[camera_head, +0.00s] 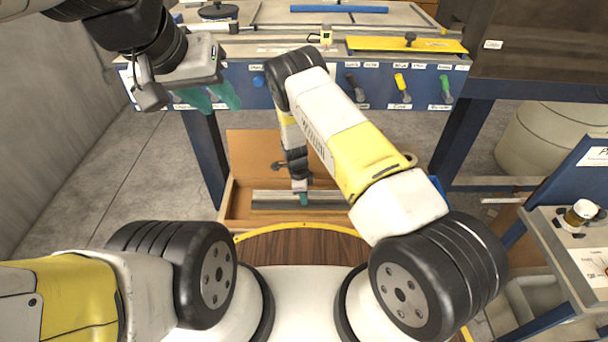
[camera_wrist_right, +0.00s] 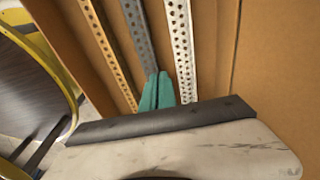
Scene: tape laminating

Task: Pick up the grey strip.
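The grey strip (camera_wrist_right: 140,38) is a long perforated metal strip, the middle one of three in the right wrist view. It lies in a wooden box (camera_head: 228,203) on the floor. My right gripper (camera_wrist_right: 160,76) reaches down into the box, its teal fingers close together at the grey strip. They appear closed on it, though they hide the contact and the strip beyond. In the head view the right gripper (camera_head: 303,198) is small, over the strips. My left gripper (camera_head: 213,98) is open and empty, raised at the upper left in front of the bench.
A copper-coloured strip (camera_wrist_right: 108,52) and a lighter silver strip (camera_wrist_right: 181,45) flank the grey one closely. The box's lid (camera_head: 250,150) stands behind it. A blue workbench (camera_head: 330,85) with hanging tools is beyond; a cart (camera_head: 560,240) stands at right.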

